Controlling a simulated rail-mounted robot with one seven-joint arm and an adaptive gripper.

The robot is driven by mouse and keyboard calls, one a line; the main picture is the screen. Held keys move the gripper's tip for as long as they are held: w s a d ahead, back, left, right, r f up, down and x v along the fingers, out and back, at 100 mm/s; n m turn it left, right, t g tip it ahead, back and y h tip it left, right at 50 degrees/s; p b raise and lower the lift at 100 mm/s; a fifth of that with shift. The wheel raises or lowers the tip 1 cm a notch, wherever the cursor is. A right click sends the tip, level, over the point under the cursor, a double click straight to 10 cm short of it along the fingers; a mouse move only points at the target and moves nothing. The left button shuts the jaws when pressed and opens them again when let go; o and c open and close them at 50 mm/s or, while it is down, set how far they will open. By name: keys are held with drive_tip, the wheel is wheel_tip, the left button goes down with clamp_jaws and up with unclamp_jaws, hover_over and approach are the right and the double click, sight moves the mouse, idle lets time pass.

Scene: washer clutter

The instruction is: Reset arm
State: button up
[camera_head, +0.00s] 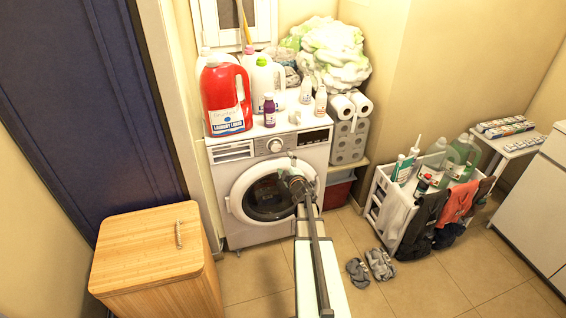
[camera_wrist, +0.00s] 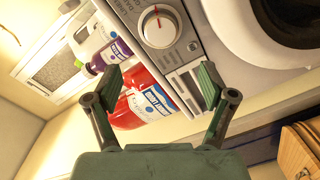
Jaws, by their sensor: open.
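My arm reaches out over the floor toward the white washing machine (camera_head: 268,160) in the head view. My gripper (camera_head: 294,178) shows in front of the round washer door (camera_head: 268,192), which looks closed. In the wrist view my gripper (camera_wrist: 160,82) has its two fingers spread wide apart with nothing between them in its grasp. Behind the fingers the wrist view shows the red detergent bottle (camera_wrist: 142,102), the purple bottle (camera_wrist: 110,52), the washer's control knob (camera_wrist: 158,26) and part of the door ring (camera_wrist: 232,30). Whether the gripper touches the washer cannot be told.
Bottles, including the red detergent bottle (camera_head: 226,98), crowd the washer top. A wooden hamper (camera_head: 150,255) stands front left. A white rack (camera_head: 385,190) with bottles and hanging clothes stands right. Grey slippers (camera_head: 380,264) lie on the floor. Floor at lower right is clear.

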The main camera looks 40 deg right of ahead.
drive_tip(key=s+d+f+m+g+h, duration=0.2)
drive_tip(key=s+f+m+g, duration=0.55)
drive_tip(key=f, duration=0.25)
drive_tip(key=s+a+f+m+g+y, duration=0.25)
drive_tip(key=s+a+f+g, duration=0.25)
drive_tip(key=s+a+f, duration=0.5)
drive_tip(key=s+a+f+g+y, duration=0.2)
drive_tip(key=s+a+f, duration=0.3)
drive_tip(key=a, duration=0.4)
drive_tip(key=s+a+f+g+y, duration=0.2)
drive_tip(key=s+a+f+g, duration=0.15)
drive_tip(key=s+a, duration=0.4)
drive_tip(key=s+a+f+n+g+y, duration=0.1)
drive_tip(key=s+a+g, duration=0.4)
drive_tip(key=s+a, duration=1.4)
drive_tip(key=a+f+n, duration=0.1)
drive_tip(key=a, duration=0.1)
drive_tip(key=shift+a+y, duration=0.35)
